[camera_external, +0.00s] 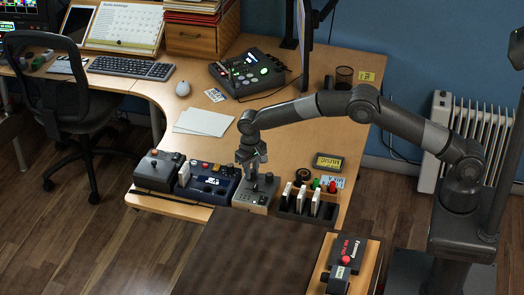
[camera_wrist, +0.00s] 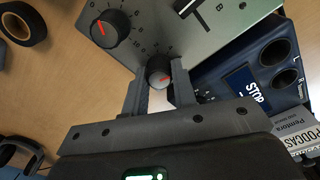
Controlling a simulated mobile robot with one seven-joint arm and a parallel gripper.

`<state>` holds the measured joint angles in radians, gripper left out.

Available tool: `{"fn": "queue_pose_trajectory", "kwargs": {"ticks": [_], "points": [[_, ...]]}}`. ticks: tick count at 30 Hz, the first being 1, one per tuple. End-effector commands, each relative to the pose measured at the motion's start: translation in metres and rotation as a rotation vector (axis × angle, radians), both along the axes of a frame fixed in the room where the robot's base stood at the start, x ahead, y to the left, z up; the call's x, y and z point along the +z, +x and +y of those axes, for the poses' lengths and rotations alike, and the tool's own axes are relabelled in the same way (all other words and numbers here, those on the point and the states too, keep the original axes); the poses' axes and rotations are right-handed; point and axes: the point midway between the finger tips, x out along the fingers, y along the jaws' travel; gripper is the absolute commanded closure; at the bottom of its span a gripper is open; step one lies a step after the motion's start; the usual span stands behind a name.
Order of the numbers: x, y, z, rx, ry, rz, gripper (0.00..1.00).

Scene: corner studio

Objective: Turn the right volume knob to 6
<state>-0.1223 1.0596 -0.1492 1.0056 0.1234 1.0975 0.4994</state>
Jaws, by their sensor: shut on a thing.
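The grey control panel (camera_external: 256,200) stands at the front edge of the desk, and its metal face (camera_wrist: 165,22) fills the top of the wrist view. My gripper (camera_external: 252,167) is low over the panel. In the wrist view its fingers (camera_wrist: 159,88) are shut on a small dark knob (camera_wrist: 158,70) with a lighter top and a red pointer line pointing right and slightly up. A second, larger-looking black knob (camera_wrist: 112,30) with a red line sits to the left, with numbers around it. The fingers hide part of the gripped knob's scale; its setting cannot be read.
A dark blue device (camera_external: 208,185) stands close left of the panel; it shows in the wrist view (camera_wrist: 262,65) at right, near my finger. A black joystick box (camera_external: 158,172) is further left. A black slotted holder (camera_external: 306,208) stands right. Papers (camera_external: 203,121) lie behind.

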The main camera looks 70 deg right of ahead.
Motion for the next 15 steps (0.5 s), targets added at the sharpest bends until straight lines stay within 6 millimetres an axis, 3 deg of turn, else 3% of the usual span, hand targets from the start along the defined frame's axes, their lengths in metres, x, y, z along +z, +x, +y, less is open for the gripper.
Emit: {"fn": "queue_pose_trajectory", "kwargs": {"ticks": [5,6,15], "points": [[0.0017,0.0014,-0.0003,0.001,-0.001,-0.005,0.98],[0.0017,0.0014,-0.0003,0.001,-0.001,-0.005,0.74],[0.0007,0.0006,-0.0002,0.001,0.0,-0.002,0.53]]}}
